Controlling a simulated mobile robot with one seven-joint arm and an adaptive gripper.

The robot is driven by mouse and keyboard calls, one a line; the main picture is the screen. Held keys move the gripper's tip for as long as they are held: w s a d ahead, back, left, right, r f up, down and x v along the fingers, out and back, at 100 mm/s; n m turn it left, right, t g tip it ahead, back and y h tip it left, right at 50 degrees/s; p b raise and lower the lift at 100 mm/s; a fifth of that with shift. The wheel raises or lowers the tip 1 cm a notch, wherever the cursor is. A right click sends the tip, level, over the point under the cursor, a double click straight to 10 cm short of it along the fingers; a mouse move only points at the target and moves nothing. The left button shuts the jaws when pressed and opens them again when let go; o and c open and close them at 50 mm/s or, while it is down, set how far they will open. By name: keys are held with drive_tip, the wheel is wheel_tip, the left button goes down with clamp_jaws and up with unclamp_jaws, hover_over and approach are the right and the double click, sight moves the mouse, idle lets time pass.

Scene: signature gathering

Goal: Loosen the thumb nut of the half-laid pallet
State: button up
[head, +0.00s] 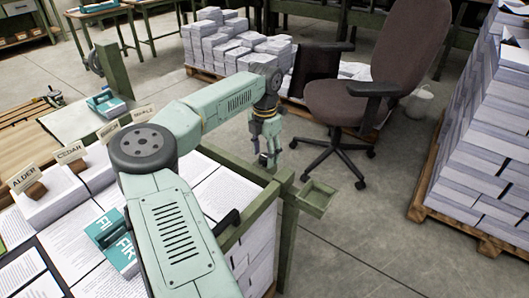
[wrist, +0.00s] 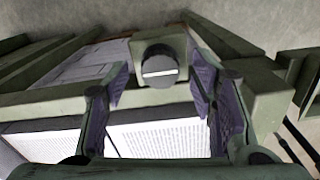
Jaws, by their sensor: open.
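The thumb nut (wrist: 159,66) shows in the wrist view as a dark round knob with a pale bar across its face. It sits on a green block (wrist: 160,45) at the frame around paper stacks. My gripper (wrist: 160,88) is open, with one finger on each side of the nut. I see no clear contact between the fingers and the nut. In the head view my gripper (head: 268,160) points down beside the green frame (head: 262,215) around the paper stacks. I cannot make out the nut there.
A small green tray (head: 316,197) sticks out at the frame's corner. An office chair (head: 345,95) stands beyond. Paper piles on pallets stand behind (head: 240,50) and at the right (head: 485,130). Labelled stacks (head: 50,195) are at the left. Open floor lies at the lower right.

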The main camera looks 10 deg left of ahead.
sight(265, 156)
wheel_tip(265, 156, up, 12)
idle(0.6)
